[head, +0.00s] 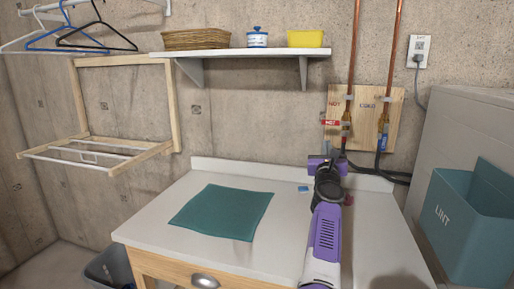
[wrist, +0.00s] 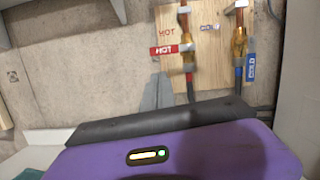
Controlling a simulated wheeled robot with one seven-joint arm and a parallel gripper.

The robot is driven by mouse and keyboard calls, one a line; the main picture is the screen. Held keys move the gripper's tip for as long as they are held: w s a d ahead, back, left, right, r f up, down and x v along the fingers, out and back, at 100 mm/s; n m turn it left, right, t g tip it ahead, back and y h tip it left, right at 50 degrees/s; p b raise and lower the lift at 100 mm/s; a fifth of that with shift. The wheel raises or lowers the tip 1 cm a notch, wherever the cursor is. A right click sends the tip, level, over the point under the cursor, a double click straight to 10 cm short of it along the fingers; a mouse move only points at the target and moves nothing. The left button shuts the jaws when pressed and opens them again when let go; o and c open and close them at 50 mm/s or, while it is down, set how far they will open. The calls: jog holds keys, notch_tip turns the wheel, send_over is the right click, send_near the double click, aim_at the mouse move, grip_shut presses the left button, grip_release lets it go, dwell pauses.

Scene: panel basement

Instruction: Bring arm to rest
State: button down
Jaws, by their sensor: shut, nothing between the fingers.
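My arm (head: 324,245), purple, white and black, reaches out over the white counter (head: 160,225) toward the back wall. My gripper (head: 326,162) is at its far end, in front of the lower part of the wooden pipe board (head: 368,140). In the wrist view the grey fingers of my gripper (wrist: 157,92) show above its purple body. They are together with nothing between them, left of and apart from the hot pipe.
The red HOT handle (wrist: 167,50) lies sideways; the blue COLD handle (wrist: 251,65) hangs vertical. A teal cloth (head: 222,211) lies flat on the counter. A small blue item (head: 303,189) is beside my arm. The teal LINT bin (head: 465,225) stands right; a shelf (head: 240,53) is above.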

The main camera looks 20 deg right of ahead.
jog(key=s+d+r+n+h, duration=0.2)
jog(key=s+r+n, duration=0.1)
jog(key=s+n, duration=0.25)
jog(key=s+a+f+n+t, duration=0.25)
jog(key=s+f+n, duration=0.45)
jog(key=s+n, duration=0.55)
jog(key=s+a+f+n+t+y, duration=0.1)
jog(key=s+a+f+n+y, duration=0.4)
jog(key=s+a+f+n, duration=0.4)
jog(key=s+a+f+n+y, duration=0.45)
jog(key=s+a+n, duration=0.25)
jog(key=s+n, duration=0.35)
jog(key=s+a+f+n+g+y, duration=0.1)
jog(key=s+a, duration=0.3)
jog(key=s, duration=0.5)
jog(key=s+a+f+n+g+y+p, duration=0.1)
jog(key=s+a+f+g, duration=0.2)
jog(key=s, duration=0.6)
jog(key=s+a+f+n+g+y, duration=0.2)
jog(key=s+a, duration=0.2)
jog(key=s, duration=0.5)
jog(key=shift+s+a+p, duration=0.3)
jog(key=shift+s, duration=0.1)
